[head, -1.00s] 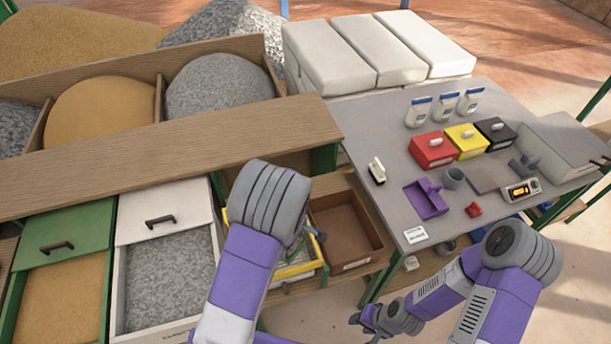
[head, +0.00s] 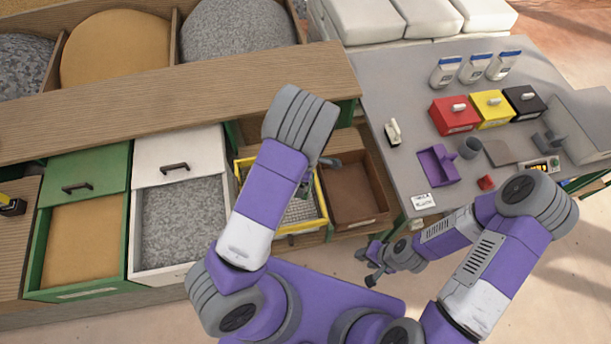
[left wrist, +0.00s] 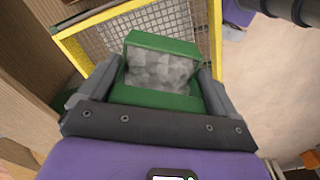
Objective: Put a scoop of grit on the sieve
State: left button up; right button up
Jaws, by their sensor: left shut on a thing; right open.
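My left gripper (left wrist: 152,95) is shut on a green scoop (left wrist: 160,42) that holds grey grit (left wrist: 160,70). The scoop is over the near part of the sieve (left wrist: 105,40), which has a yellow frame and wire mesh. In the head view the sieve (head: 322,190) stands between the white drawer and a brown tray, and my left arm hides part of it and most of the scoop. I cannot tell how high the scoop is above the mesh. My right gripper (head: 370,266) is open and empty, low beside the table's near edge.
The open white drawer (head: 137,235) holds grey grit and the open green drawer (head: 38,245) holds sand. A brown tray (head: 384,190) is right of the sieve. The grey table (head: 400,80) carries boxes, bags and a purple dustpan-like tray (head: 437,170). Floor is open in front.

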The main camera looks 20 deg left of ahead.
pick_arm(q)
jog(key=shift+a+f, duration=0.25)
jog(key=shift+f, duration=0.3)
jog(key=shift+a+f, duration=0.25)
jog(key=shift+f, duration=0.3)
jog(key=shift+a+f, duration=0.1)
jog(key=shift+a, duration=0.15)
jog(key=shift+a+r+h, duration=0.25)
jog(key=shift+a+h, duration=0.15)
jog(key=shift+h, duration=0.3)
jog(key=shift+a+h+b, duration=0.35)
jog(key=shift+h+b, duration=0.05)
jog(key=shift+b, duration=0.25)
jog(key=shift+a+r+h+b, duration=0.2)
jog(key=shift+a+h+b, duration=0.4)
jog(key=shift+b, duration=0.45)
jog(key=shift+a+r+h+b, duration=0.15)
jog(key=shift+a+h+b, duration=0.4)
jog(key=shift+b, duration=0.45)
jog(key=shift+a+r+h+b, duration=0.1)
jog(key=shift+a+h+b, duration=0.8)
jog(key=shift+h+b, duration=0.55)
jog(key=shift+s+a+r+h+b, duration=0.1)
jog(key=shift+a+r+h+b, duration=0.05)
jog(key=shift+a+h+b, duration=0.8)
jog(key=shift+a+r+h+b, duration=0.1)
jog(key=shift+a+h+b, duration=0.75)
jog(key=shift+h, duration=0.2)
